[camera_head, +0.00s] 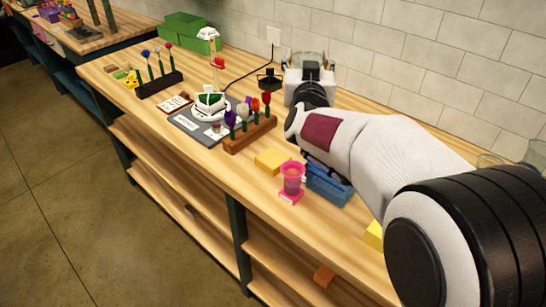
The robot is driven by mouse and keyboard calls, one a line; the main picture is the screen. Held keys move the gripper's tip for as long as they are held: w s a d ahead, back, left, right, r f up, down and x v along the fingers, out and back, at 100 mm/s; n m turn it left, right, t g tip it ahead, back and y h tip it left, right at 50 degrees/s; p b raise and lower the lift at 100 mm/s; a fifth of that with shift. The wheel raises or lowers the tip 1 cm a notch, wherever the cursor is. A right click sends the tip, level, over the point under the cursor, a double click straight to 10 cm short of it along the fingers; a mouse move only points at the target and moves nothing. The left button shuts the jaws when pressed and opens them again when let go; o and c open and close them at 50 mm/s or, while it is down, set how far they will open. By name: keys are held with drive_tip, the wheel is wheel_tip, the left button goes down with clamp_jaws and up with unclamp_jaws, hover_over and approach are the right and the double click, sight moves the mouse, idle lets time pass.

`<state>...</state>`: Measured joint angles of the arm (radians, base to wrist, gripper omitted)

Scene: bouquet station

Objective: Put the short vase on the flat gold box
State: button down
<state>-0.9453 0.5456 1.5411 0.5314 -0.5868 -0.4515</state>
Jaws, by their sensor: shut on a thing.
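My gripper (309,73) is at the back of the bench, near the tiled wall, seen from behind with its fingertips hidden. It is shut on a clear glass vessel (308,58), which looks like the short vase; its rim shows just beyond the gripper. I cannot see whether the vessel touches the bench. A yellow-gold box (271,160) lies on the bench nearer the front, left of a blue basket. Another yellow piece (374,235) shows partly behind my arm. I cannot tell for certain which is the flat gold box.
A pink cup (292,178) stands by the blue basket (328,186). A wooden flower rack (250,134), a grey scale (200,126) and a black flower rack (159,84) stand left. Green blocks (190,30) are at the back. Clear glassware (490,160) shows behind my arm.

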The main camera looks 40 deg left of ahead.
drive_tip(key=s+a+n+g+y, duration=0.1)
drive_tip(key=s+a+y, duration=0.1)
drive_tip(key=s+a, duration=0.35)
drive_tip(key=shift+w+a+f, duration=0.1)
drive_tip(key=shift+a+f, duration=0.1)
drive_tip(key=shift+f, duration=1.05)
drive_tip(key=shift+w+a+f, duration=0.1)
drive_tip(key=shift+a+f, duration=0.05)
drive_tip(key=shift+f, duration=1.05)
wheel_tip(320, 180, down, 6)
drive_tip(key=shift+f, duration=0.15)
drive_tip(key=shift+f, duration=2)
drive_tip(key=c, duration=0.9)
unclamp_jaws()
drive_tip(key=shift+f, duration=0.1)
